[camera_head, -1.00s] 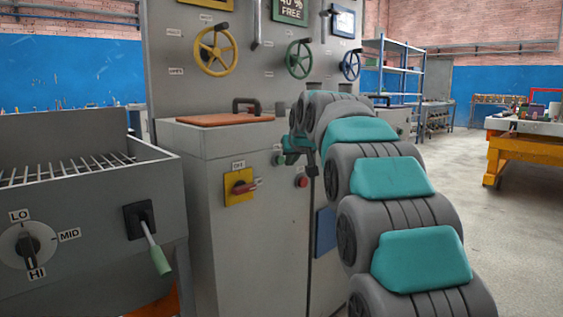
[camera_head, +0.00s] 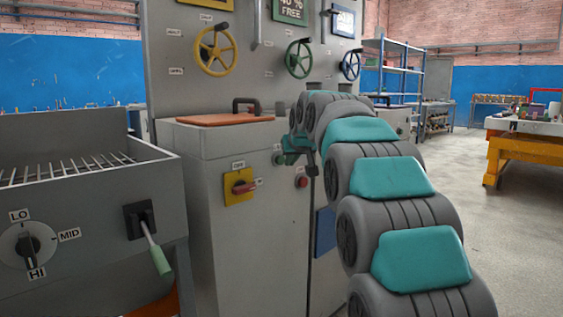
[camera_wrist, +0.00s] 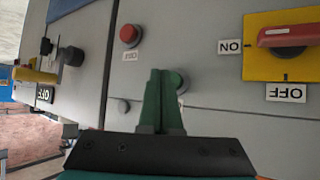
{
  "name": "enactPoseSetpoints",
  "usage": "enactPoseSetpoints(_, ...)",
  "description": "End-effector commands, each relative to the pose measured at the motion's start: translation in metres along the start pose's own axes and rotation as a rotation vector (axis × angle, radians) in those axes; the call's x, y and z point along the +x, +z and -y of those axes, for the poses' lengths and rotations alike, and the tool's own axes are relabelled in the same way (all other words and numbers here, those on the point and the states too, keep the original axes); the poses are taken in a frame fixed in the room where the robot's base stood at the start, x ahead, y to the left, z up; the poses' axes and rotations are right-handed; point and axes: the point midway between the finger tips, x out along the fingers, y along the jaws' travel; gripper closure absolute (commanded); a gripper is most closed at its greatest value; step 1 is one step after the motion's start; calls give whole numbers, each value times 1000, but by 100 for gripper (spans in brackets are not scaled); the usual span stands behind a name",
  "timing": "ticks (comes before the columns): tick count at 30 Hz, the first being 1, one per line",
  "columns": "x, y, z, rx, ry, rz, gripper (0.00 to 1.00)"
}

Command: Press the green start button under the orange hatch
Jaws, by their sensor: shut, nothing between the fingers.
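The orange hatch (camera_head: 225,120) with a dark handle lies closed on top of the grey cabinet (camera_head: 250,230). My gripper (camera_head: 286,158) is at the cabinet's front, below and right of the hatch in the head view. In the wrist view my gripper (camera_wrist: 163,72) is shut and empty, its green fingers pointing at the panel. The green button (camera_wrist: 180,82) shows just right of the fingertips and is partly hidden by them. I cannot tell whether they touch. In the head view my gripper and arm obscure the button area.
A red button (camera_head: 302,182) sits close to my gripper; it also shows in the wrist view (camera_wrist: 130,35). A yellow plate with a red rotary switch (camera_head: 240,187) is to the left. A green-tipped lever (camera_head: 158,258) sticks out from the grill unit at the left.

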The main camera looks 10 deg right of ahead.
Motion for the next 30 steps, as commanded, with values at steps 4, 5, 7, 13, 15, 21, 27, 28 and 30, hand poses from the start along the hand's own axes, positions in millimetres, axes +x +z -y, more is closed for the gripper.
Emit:
enactPoseSetpoints(4, 0, 0, 0, 0, 0, 0, 100)
enactPoseSetpoints(5, 0, 0, 0, 0, 0, 0, 100)
enactPoseSetpoints(7, 0, 0, 0, 0, 0, 0, 100)
enactPoseSetpoints(13, 1, -2, 1, 0, 0, 0, 100)
enactPoseSetpoints(15, 3, -3, 2, -1, 0, 1, 100)
enactPoseSetpoints(21, 6, -4, 4, -1, 0, 1, 100)
enactPoseSetpoints(27, 6, -4, 4, 0, 0, 0, 100)
enactPoseSetpoints(28, 6, -4, 4, 0, 0, 0, 100)
enactPoseSetpoints(30, 6, -4, 4, 0, 0, 1, 100)
